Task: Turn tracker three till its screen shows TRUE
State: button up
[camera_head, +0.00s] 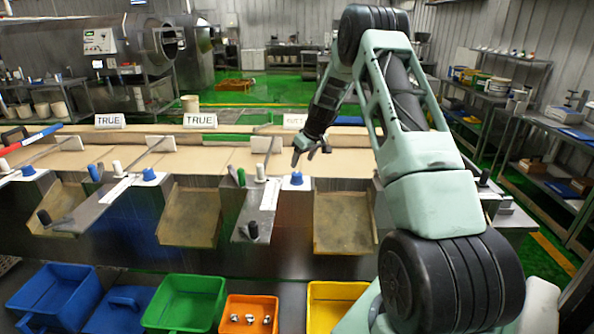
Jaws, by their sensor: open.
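Three white screens stand in a row along the back of the bench. The left screen (109,121) and the middle screen (200,121) read TRUE. The right-hand screen (292,121), likely tracker three's, has text too small to read for sure, and my arm is close against its right side. A blue knob (296,181) on a pale base sits at the bench front below that screen. My gripper (305,160) is open, fingers pointing down, just above and slightly right of this knob. I cannot tell whether a fingertip touches it.
Similar blue knobs (149,174) stand further left, with white and dark pegs between. Tan chutes (190,217) slope down the bench front. A blue bin (60,294), a green bin (185,301) and an orange bin (249,312) stand below. My arm hides the bench's right part.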

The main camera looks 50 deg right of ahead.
aim_at(297, 174)
jog(key=p+x, duration=0.2)
jog(key=x, duration=0.6)
jog(key=shift+w+f+p, duration=0.1)
jog(key=shift+f+p, duration=0.1)
jog(key=shift+p, duration=0.2)
jog(key=shift+a, duration=0.1)
jog(key=c, duration=1)
